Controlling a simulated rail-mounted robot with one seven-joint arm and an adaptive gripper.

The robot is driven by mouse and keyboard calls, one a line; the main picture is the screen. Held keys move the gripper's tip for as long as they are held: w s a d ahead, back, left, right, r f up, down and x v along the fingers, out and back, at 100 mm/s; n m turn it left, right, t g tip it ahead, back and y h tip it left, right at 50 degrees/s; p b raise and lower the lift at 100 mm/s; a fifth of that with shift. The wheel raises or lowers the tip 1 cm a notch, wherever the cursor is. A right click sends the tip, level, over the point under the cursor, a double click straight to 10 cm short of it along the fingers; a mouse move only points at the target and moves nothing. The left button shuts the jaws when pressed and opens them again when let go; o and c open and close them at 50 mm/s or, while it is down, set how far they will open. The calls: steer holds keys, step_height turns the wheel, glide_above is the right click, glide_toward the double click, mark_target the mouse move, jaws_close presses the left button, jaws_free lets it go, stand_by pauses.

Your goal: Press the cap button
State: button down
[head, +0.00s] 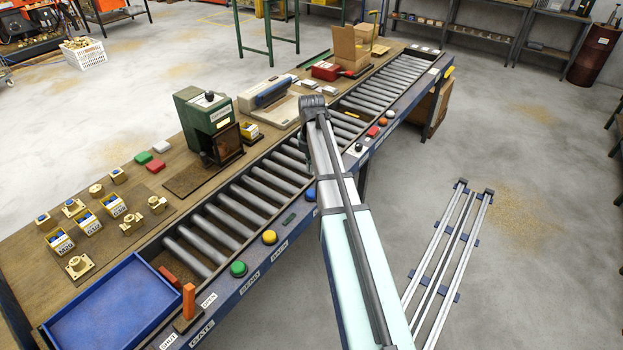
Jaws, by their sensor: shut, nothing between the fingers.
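Round buttons line the front rail of the roller conveyor (225,222). A green button (238,268) sits by a SEND label and a yellow one (269,237) by a BACK label. A blue button (310,194) is close to the left side of my arm. I cannot read which is the cap button. My arm reaches up across the rail and ends in a dark joint over the conveyor. My gripper's fingers are not visible.
A green machine (207,115) and a white-and-blue machine (268,97) stand behind the conveyor. A blue tray (115,305) and an upright orange lever (189,300) are at the near end. Brass parts and small labelled boxes lie on the wooden bench (35,270).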

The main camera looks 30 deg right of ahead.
steer(key=shift+r, duration=1.3)
